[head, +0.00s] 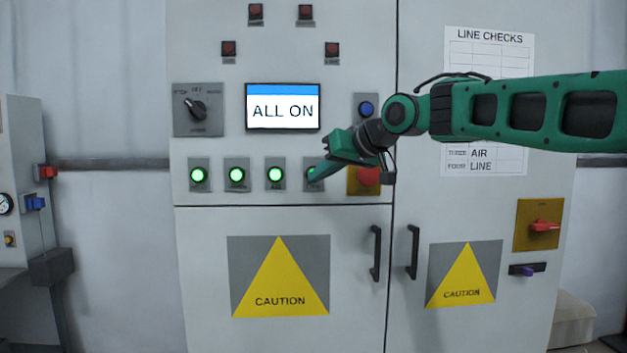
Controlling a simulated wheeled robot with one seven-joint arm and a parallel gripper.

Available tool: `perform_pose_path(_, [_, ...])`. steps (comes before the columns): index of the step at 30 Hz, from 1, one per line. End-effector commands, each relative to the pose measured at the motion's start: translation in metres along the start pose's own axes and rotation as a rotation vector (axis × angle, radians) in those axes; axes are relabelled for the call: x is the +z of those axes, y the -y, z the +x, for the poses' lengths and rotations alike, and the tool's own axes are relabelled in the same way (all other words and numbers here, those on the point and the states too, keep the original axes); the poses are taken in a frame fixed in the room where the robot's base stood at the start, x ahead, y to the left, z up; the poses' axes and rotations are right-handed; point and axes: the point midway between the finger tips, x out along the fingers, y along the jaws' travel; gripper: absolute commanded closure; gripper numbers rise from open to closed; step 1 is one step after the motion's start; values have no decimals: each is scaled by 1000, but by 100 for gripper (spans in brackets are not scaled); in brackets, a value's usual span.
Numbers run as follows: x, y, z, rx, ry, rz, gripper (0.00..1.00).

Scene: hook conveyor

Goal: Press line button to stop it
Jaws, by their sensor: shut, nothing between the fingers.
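A row of green lit buttons sits low on the cabinet's left panel: one at the left (198,175), one beside it (237,174) and a third (275,174). A fourth green button (312,173) at the right end is partly hidden by my gripper (312,176). The gripper is shut and empty, with its tip at the fourth button. I cannot tell whether it touches. The labels under the buttons are too small to read. A screen (283,108) above reads "ALL ON".
A red button on a yellow plate (364,180) is partly behind my gripper. A blue button (366,108), a rotary switch (197,109) and several small dark red lamps (255,12) are nearby. A "LINE CHECKS" sheet (489,36) is partly covered by my arm. Door handles (375,253) stick out below.

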Motion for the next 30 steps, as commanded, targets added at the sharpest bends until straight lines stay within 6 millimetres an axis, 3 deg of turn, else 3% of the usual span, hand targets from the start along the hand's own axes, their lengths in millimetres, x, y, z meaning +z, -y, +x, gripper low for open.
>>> perform_pose_path(30, [-6, -5, 6, 0, 0, 0, 100])
